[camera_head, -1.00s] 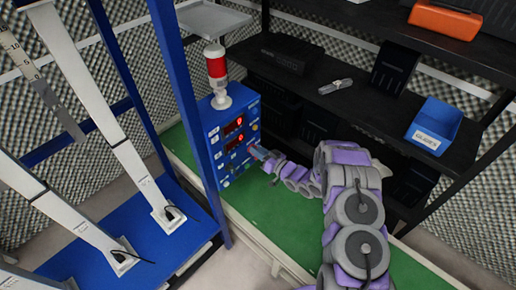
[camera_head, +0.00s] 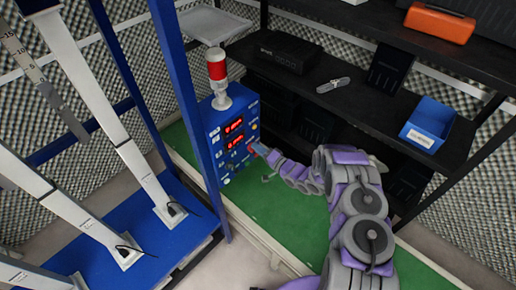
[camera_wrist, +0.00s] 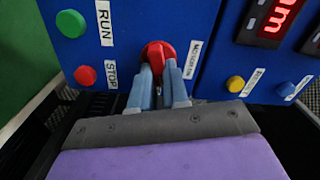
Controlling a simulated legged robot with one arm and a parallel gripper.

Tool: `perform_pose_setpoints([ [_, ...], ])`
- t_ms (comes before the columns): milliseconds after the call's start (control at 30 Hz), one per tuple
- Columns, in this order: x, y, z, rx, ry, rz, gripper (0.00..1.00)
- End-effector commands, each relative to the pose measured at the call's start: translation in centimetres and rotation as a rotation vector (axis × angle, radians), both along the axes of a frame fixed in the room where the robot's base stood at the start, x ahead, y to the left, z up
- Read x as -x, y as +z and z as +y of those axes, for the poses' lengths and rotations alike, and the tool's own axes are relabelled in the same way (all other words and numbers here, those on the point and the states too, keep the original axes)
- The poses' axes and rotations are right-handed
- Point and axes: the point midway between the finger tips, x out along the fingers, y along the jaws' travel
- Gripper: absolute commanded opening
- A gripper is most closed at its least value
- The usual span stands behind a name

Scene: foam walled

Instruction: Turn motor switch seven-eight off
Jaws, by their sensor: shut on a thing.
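The blue control box (camera_head: 222,152) stands on the green bench top in the head view, with lit red displays on its face. In the wrist view a red rotary switch (camera_wrist: 158,52) sits on the blue panel (camera_wrist: 190,22), beside a label (camera_wrist: 192,60) too small to read surely. My gripper (camera_wrist: 158,78) is shut on the red switch, with its blue-grey fingers on both sides of it. The fingers hide the switch's lower part. In the head view my gripper (camera_head: 258,149) reaches the right side of the box face.
A green button (camera_wrist: 71,23) marked RUN and a red button (camera_wrist: 85,76) marked STOP lie left of the switch. Yellow (camera_wrist: 235,84) and blue (camera_wrist: 285,89) buttons lie right. A red-and-white lamp (camera_head: 217,68) stands on the box. Dark shelves (camera_head: 350,110) stand behind.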

Motion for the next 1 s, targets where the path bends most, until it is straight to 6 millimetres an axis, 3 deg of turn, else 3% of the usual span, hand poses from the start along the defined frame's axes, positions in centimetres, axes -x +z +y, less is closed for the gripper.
perform_pose_setpoints([
  [400, -0.34, -0.26, -0.38, -0.153, -0.010, 0.195, 0.00],
  [1000, -0.31, -0.46, -0.41, -0.190, -0.010, 0.246, 0.00],
])
